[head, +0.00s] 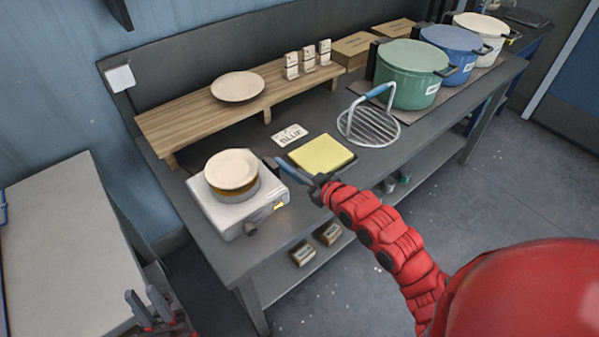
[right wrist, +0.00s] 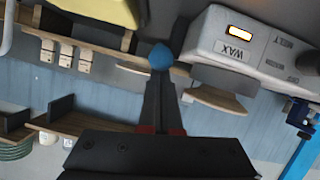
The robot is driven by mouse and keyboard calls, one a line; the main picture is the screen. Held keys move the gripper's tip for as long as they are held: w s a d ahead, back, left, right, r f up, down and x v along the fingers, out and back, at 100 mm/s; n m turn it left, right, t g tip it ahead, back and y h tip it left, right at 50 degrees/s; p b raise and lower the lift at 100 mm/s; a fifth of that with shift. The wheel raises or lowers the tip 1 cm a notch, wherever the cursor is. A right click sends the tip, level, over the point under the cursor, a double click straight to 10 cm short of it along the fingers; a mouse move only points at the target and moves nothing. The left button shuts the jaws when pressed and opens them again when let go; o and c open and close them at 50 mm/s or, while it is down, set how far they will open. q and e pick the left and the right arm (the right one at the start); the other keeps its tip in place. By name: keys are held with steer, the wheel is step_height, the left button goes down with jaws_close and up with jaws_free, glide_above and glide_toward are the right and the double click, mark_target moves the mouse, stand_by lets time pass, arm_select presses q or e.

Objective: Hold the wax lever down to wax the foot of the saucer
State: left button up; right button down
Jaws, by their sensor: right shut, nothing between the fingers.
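The white waxer (head: 240,205) stands at the bench's left front, its WAX lamp lit, as the right wrist view (right wrist: 238,45) also shows. A cream saucer (head: 232,168) rests level on its round pan; its foot is hidden. The lever's blue knob (right wrist: 160,56) shows at the fingertips of my right gripper (right wrist: 163,80), which is shut with nothing between its fingers. In the head view my right gripper (head: 290,172) is just right of the waxer; contact with the lever is not clear. My left gripper (head: 148,306) is open and empty, low at the left.
A yellow sponge (head: 321,153), a BLUE card (head: 290,135) and a wire rack (head: 370,128) lie to the right. Green (head: 410,75), blue (head: 455,50) and cream pots stand beyond. A wooden shelf (head: 190,115) behind carries another saucer (head: 238,86). The pale left table (head: 60,240) looks clear.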

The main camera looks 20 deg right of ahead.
steer(key=shift+s+d+f+t+y+b, duration=0.2)
steer(key=shift+f+t+b, duration=0.75)
steer(key=shift+b, duration=1.65)
steer(key=shift+s+a+f+t+y+b, duration=0.1)
steer(key=shift+f+t+y+b, duration=0.3)
steer(key=shift+f+b, duration=1.55)
steer(key=shift+s+d+f+t+y+b, duration=0.25)
steer(key=shift+t+b, duration=0.6)
steer(key=shift+b, duration=2.45)
steer(key=shift+w+a+t+b, duration=0.15)
steer(key=shift+t+b, duration=0.15)
steer(key=shift+b, duration=0.25)
steer(key=shift+r, duration=0.1)
